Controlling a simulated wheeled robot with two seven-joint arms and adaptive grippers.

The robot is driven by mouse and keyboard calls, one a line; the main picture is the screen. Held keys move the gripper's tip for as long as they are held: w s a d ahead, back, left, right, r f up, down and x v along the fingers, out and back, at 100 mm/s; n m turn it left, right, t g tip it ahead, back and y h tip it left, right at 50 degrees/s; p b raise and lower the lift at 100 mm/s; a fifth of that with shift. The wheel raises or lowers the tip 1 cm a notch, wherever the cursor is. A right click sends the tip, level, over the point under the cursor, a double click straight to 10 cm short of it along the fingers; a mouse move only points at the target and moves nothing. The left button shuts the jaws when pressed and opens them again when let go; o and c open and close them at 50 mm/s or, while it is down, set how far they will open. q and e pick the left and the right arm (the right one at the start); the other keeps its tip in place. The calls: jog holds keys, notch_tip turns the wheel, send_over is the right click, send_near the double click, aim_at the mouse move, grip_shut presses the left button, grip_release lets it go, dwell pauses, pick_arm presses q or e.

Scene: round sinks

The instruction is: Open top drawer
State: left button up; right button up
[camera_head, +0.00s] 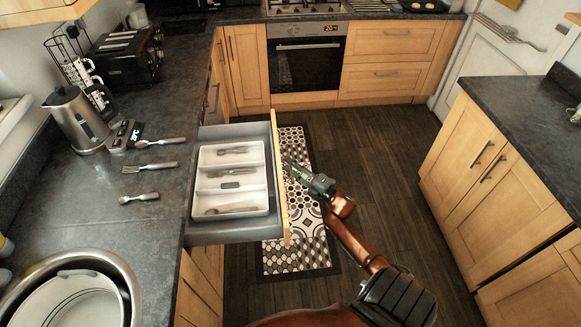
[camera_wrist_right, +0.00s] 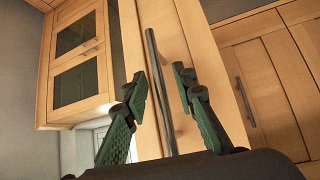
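The top drawer (camera_head: 199,231) under the left counter stands pulled out, its wooden front (camera_head: 280,190) facing right. A white cutlery tray (camera_head: 230,197) lies inside it. My right gripper (camera_head: 294,166) is at the outer side of the drawer front. In the right wrist view, the dark bar handle (camera_wrist_right: 154,52) on the wooden front (camera_wrist_right: 133,30) runs between the two fingertips of my right gripper (camera_wrist_right: 163,90). The fingers are apart, with visible gaps to the handle. My left gripper is not in view.
Forks and spoons (camera_head: 150,167) lie on the left counter near a kettle (camera_head: 76,118) and a toaster (camera_head: 124,58). A round sink (camera_head: 128,277) is at the lower left. An oven (camera_head: 307,62) stands at the back. The floor (camera_head: 380,150) between the cabinets is clear beyond a patterned mat (camera_head: 297,257).

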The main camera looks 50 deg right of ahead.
jog(key=s+f, duration=0.1)
jog(key=s, duration=1)
jog(key=shift+s+d+f, duration=0.3)
jog(key=shift+d, duration=0.1)
